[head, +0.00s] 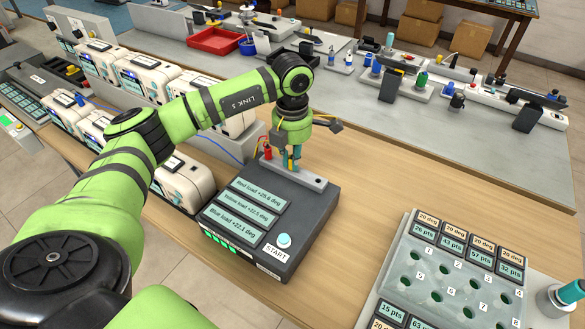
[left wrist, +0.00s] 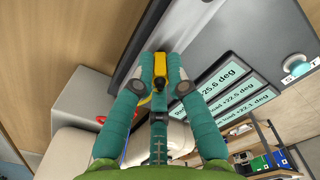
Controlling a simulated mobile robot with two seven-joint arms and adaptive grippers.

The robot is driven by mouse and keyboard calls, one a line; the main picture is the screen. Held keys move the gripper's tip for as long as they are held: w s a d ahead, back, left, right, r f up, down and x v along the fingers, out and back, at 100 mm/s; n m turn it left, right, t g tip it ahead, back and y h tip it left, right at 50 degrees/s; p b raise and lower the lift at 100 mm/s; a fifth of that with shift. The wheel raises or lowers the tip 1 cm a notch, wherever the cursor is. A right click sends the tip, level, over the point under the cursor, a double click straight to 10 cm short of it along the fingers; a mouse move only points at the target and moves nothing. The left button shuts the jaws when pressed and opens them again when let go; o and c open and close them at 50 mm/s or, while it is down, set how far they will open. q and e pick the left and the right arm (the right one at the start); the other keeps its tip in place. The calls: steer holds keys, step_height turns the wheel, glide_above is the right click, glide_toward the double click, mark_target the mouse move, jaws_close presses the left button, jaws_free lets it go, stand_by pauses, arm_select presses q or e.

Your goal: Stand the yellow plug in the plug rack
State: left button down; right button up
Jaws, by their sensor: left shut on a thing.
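My left gripper (head: 292,166) points down over a light grey strip (head: 312,182) along the back of the dark START box; this strip looks like the plug rack. In the left wrist view its teal fingers (left wrist: 159,82) are shut on the yellow plug (left wrist: 160,68), which has a yellow lead. Whether the plug's tip is in a hole or just above the strip I cannot tell. A red plug (head: 267,151) stands at the strip's left end, left of my gripper. A teal and grey part, seemingly my right gripper (head: 570,293), is cut off at the right edge.
The START box (head: 292,215) shows red, yellow and blue load readouts. White devices (head: 185,178) stand left of it. A grey tray with numbered holes (head: 395,278) lies at the lower right. Bare wooden table (head: 380,190) lies between box and tray.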

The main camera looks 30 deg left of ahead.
arm_select(q)
steer(key=shift+f, duration=0.15)
stand_by(0.5)
steer(key=c, duration=1.2)
jaws_free()
steer(key=shift+o, duration=0.2)
steer(key=shift+r, duration=0.25)
step_height(320, 180, up, 12)
steer(key=shift+f, duration=0.15)
